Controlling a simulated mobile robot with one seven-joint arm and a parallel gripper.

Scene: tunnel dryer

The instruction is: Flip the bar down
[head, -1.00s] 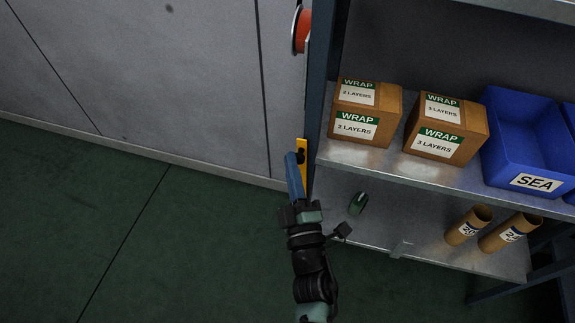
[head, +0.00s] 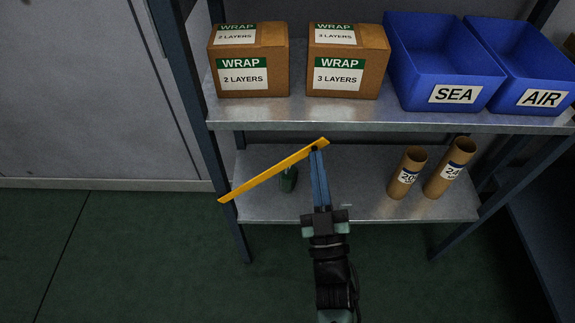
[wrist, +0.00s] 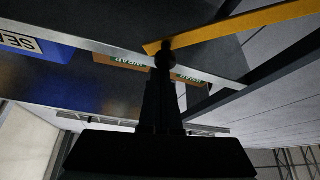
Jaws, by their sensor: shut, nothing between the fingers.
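The yellow bar (head: 265,174) slants across the front of the lower shelf, its left end low by the left post and its right end higher. My gripper (head: 316,151) is shut with nothing held, its blue fingers pointing away from me. The fingertips are at the bar's right end and appear to touch it. In the wrist view the bar (wrist: 240,25) runs from upper right to the dark fingertips (wrist: 165,50). A dark round shape sits there; I cannot tell whether it is part of the bar.
Two brown WRAP boxes (head: 248,80) and blue SEA (head: 445,55) and AIR (head: 530,70) bins stand on the upper shelf (head: 300,115). A green object (head: 288,180) and two cardboard tubes (head: 407,175) are on the lower shelf (head: 360,200). The floor in front is clear.

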